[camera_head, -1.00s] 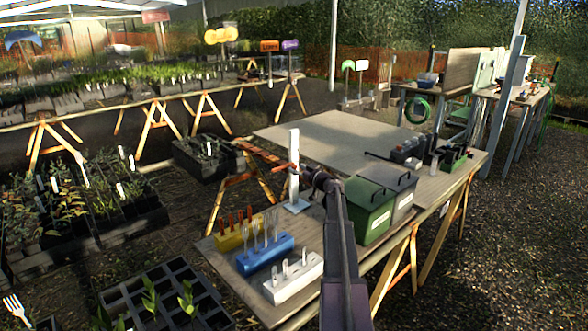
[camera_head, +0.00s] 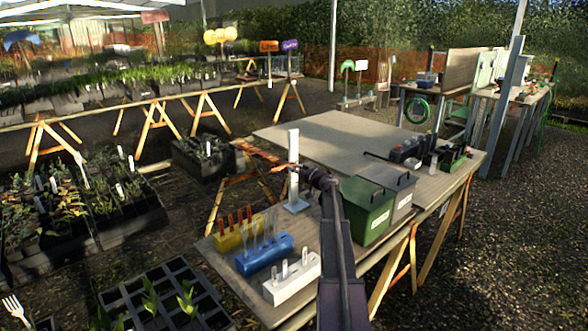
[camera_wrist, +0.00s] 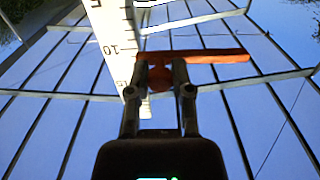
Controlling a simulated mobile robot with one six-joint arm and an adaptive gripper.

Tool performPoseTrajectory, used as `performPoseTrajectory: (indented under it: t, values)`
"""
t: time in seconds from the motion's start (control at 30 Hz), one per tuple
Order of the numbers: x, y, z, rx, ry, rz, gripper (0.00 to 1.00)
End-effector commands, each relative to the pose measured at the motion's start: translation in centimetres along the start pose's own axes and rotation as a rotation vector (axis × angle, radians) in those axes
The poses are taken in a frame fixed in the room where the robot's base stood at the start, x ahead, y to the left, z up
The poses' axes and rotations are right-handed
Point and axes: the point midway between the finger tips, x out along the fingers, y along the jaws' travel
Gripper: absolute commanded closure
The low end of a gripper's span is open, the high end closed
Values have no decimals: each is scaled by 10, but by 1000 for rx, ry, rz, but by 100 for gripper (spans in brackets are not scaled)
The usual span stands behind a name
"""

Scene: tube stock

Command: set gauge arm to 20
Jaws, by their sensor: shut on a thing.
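The gauge is a white upright scale post (camera_head: 293,160) on a small pale base at the bench's left edge. Its orange-red arm (camera_head: 258,155) sticks out to the left, partway up. My gripper (camera_wrist: 160,68) is shut on the red gauge arm (camera_wrist: 215,56), and a red part shows between its fingers. In the wrist view the scale face (camera_wrist: 113,30) is beside the fingers; a 10 mark is readable just above the arm's level. A lower number is partly hidden and unclear. In the head view my fingertips are too small to make out.
Yellow, blue and white tube racks (camera_head: 292,282) stand at the bench's near end. The bench top (camera_head: 330,138) behind the gauge is mostly clear.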

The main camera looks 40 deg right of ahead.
Motion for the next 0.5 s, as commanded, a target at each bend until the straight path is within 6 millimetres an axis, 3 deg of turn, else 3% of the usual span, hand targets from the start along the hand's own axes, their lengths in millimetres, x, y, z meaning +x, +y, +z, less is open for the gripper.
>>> performPoseTrajectory:
  t: [0.5]
  values:
    - [2, -2, -37, 0, 0, -3, 100]
